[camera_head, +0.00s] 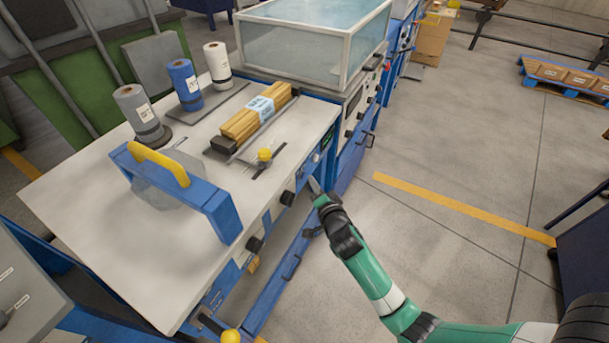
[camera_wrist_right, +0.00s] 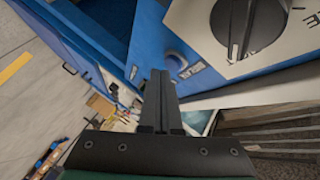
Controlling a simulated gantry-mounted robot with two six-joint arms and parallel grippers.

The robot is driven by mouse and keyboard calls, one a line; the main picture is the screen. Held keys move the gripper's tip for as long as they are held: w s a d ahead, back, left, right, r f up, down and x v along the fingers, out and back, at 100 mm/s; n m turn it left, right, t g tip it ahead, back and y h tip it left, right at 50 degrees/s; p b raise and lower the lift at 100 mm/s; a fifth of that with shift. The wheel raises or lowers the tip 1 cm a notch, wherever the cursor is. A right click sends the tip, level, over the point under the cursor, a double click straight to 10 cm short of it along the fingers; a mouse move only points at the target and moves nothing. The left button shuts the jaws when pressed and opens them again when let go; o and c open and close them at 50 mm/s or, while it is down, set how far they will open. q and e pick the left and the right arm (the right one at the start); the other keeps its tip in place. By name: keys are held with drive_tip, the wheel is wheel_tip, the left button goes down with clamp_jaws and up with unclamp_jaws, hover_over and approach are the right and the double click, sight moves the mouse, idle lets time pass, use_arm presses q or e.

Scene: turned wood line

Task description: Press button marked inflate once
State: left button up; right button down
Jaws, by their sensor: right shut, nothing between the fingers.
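My right gripper (camera_head: 314,186) reaches in from the lower right, at the blue front of the white-topped machine (camera_head: 120,270). In the right wrist view its fingers (camera_wrist_right: 160,82) are closed together with nothing between them. Just beyond the fingertips is a round blue button (camera_wrist_right: 176,60) on the blue panel, with a small label (camera_wrist_right: 190,71) beside it. The label is too small to read, so I cannot tell if it says inflate. I cannot tell whether the fingertips touch the button. My left gripper is not in view.
A large black knob (camera_wrist_right: 248,26) on a white plate sits beside the button. More black knobs (camera_head: 288,198) line the machine's front. On top are film rolls (camera_head: 186,84), a wood bundle (camera_head: 255,113) and a yellow-handled blue bar (camera_head: 175,185).

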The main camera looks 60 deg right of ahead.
drive_tip(key=shift+s, duration=0.25)
drive_tip(key=s+p, duration=0.2)
drive_tip(key=s, duration=0.3)
drive_tip(key=shift+d, duration=0.2)
idle(0.9)
